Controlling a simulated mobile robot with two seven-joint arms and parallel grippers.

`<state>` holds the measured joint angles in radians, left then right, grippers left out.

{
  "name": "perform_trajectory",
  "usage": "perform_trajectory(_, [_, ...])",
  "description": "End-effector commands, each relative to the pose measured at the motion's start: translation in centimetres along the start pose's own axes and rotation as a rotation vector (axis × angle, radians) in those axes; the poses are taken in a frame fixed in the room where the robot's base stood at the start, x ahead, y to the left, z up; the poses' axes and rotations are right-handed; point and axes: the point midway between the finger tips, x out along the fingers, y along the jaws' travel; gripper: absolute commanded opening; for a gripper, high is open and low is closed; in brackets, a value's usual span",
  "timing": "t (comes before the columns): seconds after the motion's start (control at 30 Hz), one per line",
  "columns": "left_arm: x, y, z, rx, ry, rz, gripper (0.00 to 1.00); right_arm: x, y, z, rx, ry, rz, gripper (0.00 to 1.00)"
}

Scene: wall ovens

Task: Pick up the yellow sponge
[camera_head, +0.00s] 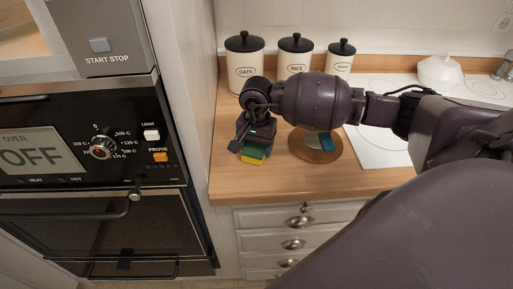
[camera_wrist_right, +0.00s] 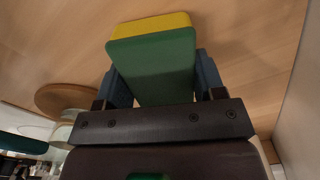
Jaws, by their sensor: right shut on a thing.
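The sponge is yellow with a green layer, and in the head view (camera_head: 252,159) it shows just below my right gripper (camera_head: 248,146) near the left end of the wooden counter. In the right wrist view the sponge (camera_wrist_right: 152,62) sits between the two fingers of my right gripper (camera_wrist_right: 155,82), with its green side facing the camera and a yellow edge beyond it. The fingers are shut on it. Whether the sponge touches the counter I cannot tell. My left gripper is not in view.
A round wooden board (camera_head: 301,153) with a blue-green item (camera_head: 326,142) lies to the right on the wooden counter (camera_head: 285,185). Three white canisters (camera_head: 244,70) stand behind. A wall oven (camera_head: 95,150) and its side panel border the left. A white hob (camera_head: 378,152) lies to the right.

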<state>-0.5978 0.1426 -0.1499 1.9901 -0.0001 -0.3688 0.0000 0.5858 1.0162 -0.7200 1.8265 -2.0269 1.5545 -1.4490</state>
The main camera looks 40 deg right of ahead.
Motion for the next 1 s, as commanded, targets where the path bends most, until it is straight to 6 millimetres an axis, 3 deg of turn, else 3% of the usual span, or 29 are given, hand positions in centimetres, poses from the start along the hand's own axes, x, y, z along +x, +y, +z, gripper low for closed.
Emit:
perform_trajectory(0.17, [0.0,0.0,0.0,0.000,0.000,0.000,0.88,-0.3,0.0,0.0,0.000,0.001,-0.001,0.37])
perform_trajectory(0.37, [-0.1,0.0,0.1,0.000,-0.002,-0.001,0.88,-2.8,0.0,-0.1,-0.001,0.004,-0.002,0.37])
perform_trajectory(0.8, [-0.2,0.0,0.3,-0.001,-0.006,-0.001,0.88,-13.7,-0.1,-0.1,-0.001,0.005,-0.004,0.37])
perform_trajectory(1.0, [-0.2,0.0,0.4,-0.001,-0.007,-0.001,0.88,-17.5,0.0,0.0,0.000,0.003,-0.002,0.37])
